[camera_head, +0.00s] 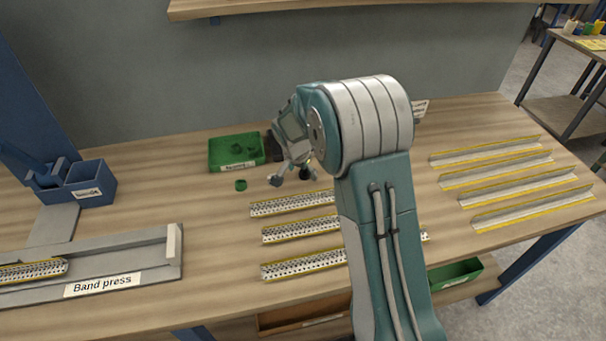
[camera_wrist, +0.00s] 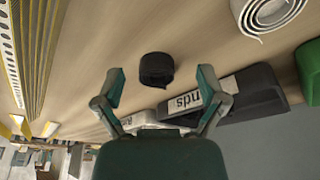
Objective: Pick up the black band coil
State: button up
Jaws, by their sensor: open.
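The black band coil (camera_wrist: 157,68) stands on the wooden table in the wrist view. It lies between and just beyond my fingertips, close to the black bin. My gripper (camera_wrist: 161,82) is open and empty, with one finger on each side of the coil's line and a gap to both. In the head view my gripper (camera_head: 291,179) hangs low over the table behind the perforated strips. I cannot clearly make out the black coil there, beside the dark fingers and my arm.
A black bin (camera_wrist: 260,92) with a partly hidden label stands beside the coil. A green bin (camera_head: 222,166) holds green coils; a loose green coil (camera_head: 240,185) lies before it. Perforated strips (camera_head: 290,232) lie nearer. A band press (camera_head: 140,263) is at left. A white coil (camera_wrist: 272,14) shows too.

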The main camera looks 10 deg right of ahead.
jog(key=shift+d, duration=0.25)
jog(key=shift+a, duration=0.15)
jog(key=c, duration=0.8)
jog(key=shift+c, duration=0.2)
